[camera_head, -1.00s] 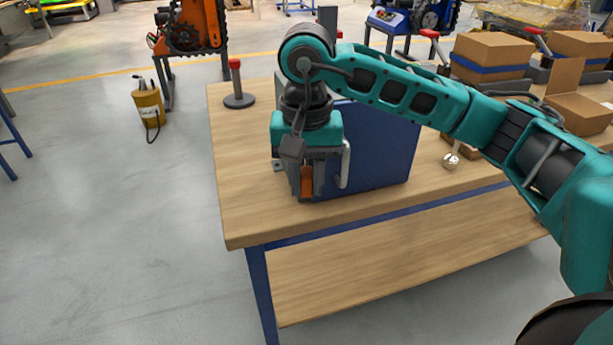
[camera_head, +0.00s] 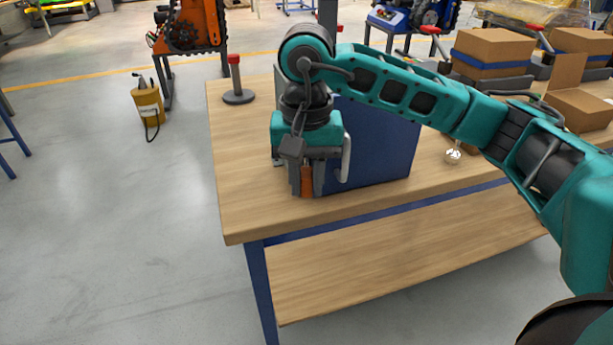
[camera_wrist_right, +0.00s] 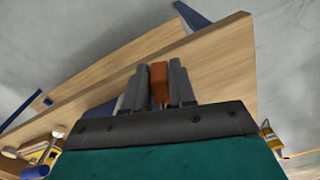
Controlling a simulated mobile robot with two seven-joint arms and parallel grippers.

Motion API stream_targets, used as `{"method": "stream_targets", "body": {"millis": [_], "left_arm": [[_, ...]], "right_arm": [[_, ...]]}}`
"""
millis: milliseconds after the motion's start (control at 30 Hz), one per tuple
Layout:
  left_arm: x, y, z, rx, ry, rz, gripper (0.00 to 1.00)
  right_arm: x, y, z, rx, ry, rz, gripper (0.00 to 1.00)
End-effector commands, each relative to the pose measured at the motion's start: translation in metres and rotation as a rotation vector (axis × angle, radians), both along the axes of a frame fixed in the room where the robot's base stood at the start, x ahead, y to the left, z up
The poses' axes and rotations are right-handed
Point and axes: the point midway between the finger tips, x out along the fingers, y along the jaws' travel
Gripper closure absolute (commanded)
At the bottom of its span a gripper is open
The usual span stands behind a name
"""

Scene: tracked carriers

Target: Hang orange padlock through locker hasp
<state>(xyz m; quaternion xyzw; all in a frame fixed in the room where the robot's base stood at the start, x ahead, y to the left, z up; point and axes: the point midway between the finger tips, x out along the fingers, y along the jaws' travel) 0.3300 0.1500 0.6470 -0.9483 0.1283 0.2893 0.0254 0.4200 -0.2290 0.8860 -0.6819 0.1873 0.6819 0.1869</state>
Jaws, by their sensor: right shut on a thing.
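My right gripper (camera_head: 306,182) is shut on the orange padlock (camera_head: 307,181), which shows as an orange strip between the two grey fingers. The padlock also shows between the fingers in the right wrist view (camera_wrist_right: 159,83). The blue locker (camera_head: 378,140) stands on the wooden table (camera_head: 245,205), right behind and beside the gripper. The gripper is in front of the locker's left part, low over the table. The hasp and the padlock's shackle are hidden behind my gripper and wrist, so I cannot tell whether they touch. My left gripper is not in view.
A red-topped post on a dark round base (camera_head: 236,92) stands at the table's back left. A small shiny ball-like thing (camera_head: 453,156) lies right of the locker. Cardboard boxes (camera_head: 492,52) stand at the back right. The table's left front is clear.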

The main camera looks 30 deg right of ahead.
Motion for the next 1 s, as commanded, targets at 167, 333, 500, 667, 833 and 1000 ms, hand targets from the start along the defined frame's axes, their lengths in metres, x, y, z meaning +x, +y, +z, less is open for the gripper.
{"method": "stream_targets", "body": {"millis": [167,333,500,667,833,1000], "left_arm": [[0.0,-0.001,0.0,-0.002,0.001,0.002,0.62],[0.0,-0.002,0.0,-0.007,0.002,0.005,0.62],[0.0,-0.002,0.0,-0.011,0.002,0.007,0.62],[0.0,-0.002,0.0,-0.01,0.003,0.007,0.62],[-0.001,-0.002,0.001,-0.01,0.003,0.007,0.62],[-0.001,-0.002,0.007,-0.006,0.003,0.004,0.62]], "right_arm": [[0.0,0.0,0.0,-0.001,-0.001,0.0,1.0],[0.0,0.0,0.0,-0.001,-0.001,0.0,0.62],[0.0,0.0,0.0,-0.001,-0.001,0.0,0.45],[0.0,0.0,0.0,0.0,0.0,0.0,0.45],[0.0,0.0,0.006,0.0,-0.001,0.0,0.45],[0.001,0.0,0.033,0.001,-0.004,0.0,0.45]]}}
